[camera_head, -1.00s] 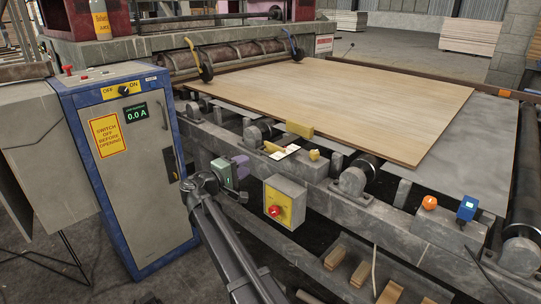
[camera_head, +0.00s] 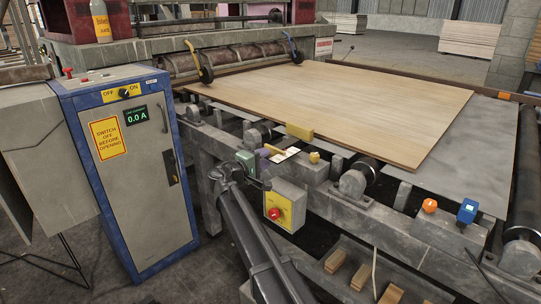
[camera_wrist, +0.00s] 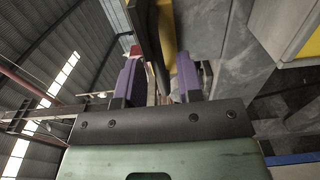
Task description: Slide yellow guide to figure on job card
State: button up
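The yellow guide (camera_head: 299,131) stands as a short yellow block at the front edge of the wooden sheet in the head view. The white job card (camera_head: 285,154) lies on the machine's front rail just below it; its figure is too small to read. A small yellow knob (camera_head: 314,157) sits right of the card. My gripper (camera_head: 264,152), with green body and purple fingers, is just left of the card. In the wrist view my gripper (camera_wrist: 156,68) has its fingers apart. A yellow surface (camera_wrist: 167,32) shows beyond them; I cannot tell which part it is.
A yellow box with a red knob (camera_head: 274,214) hangs on the rail below my gripper. A blue-edged control cabinet (camera_head: 150,185) stands to the left. Rollers and grey brackets (camera_head: 354,183) line the rail. An orange button (camera_head: 430,205) and a blue box (camera_head: 467,211) sit further right.

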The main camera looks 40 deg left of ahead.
grip_shut()
jog(key=shift+s, duration=0.2)
jog(key=shift+s+a, duration=0.2)
jog(key=shift+s, duration=1.05)
jog(key=shift+o, duration=0.7)
grip_release()
jog(key=s+a, duration=0.1)
jog(key=s, duration=0.6)
